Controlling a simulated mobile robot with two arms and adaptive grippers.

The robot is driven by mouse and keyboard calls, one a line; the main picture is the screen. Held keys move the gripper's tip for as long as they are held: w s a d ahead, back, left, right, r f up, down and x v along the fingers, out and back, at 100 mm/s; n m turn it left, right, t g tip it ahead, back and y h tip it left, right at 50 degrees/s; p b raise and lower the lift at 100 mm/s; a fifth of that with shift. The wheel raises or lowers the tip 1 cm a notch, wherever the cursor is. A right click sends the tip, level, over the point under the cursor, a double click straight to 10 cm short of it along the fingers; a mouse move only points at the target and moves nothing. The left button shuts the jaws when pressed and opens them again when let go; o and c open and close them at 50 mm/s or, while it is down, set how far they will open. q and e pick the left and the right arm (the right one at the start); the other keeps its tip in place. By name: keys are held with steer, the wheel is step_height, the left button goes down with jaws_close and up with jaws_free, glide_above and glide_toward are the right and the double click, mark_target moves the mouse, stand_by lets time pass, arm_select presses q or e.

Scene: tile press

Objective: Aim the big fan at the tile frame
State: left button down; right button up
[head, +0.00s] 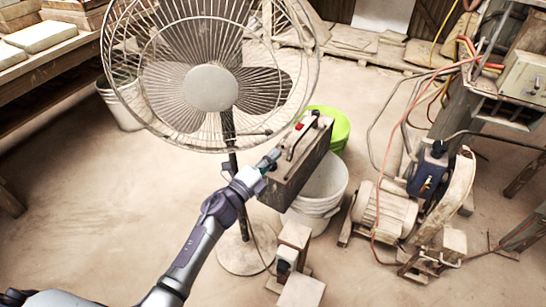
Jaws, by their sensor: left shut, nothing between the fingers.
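The big fan (211,88) stands on a pole with a round base (246,254), at upper left of centre in the head view. Its round wire cage faces me. My left gripper (273,157) is shut and empty, in front of the fan pole and below the right part of the cage. It looks close to the grey box with a red switch (301,160); I cannot tell whether they touch. I cannot pick out the tile frame for certain. My right gripper is not in view.
A white bucket (324,186) and a green tub (338,128) stand right of the fan. A motor with a belt guard (384,210) and hoses stands further right. A wooden bench (50,65) with slabs is at left. The floor at lower left is clear.

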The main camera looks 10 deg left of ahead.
arm_select(q)
steer(key=d+v, duration=0.1)
steer(key=v, duration=0.8)
steer(key=shift+s, duration=0.5)
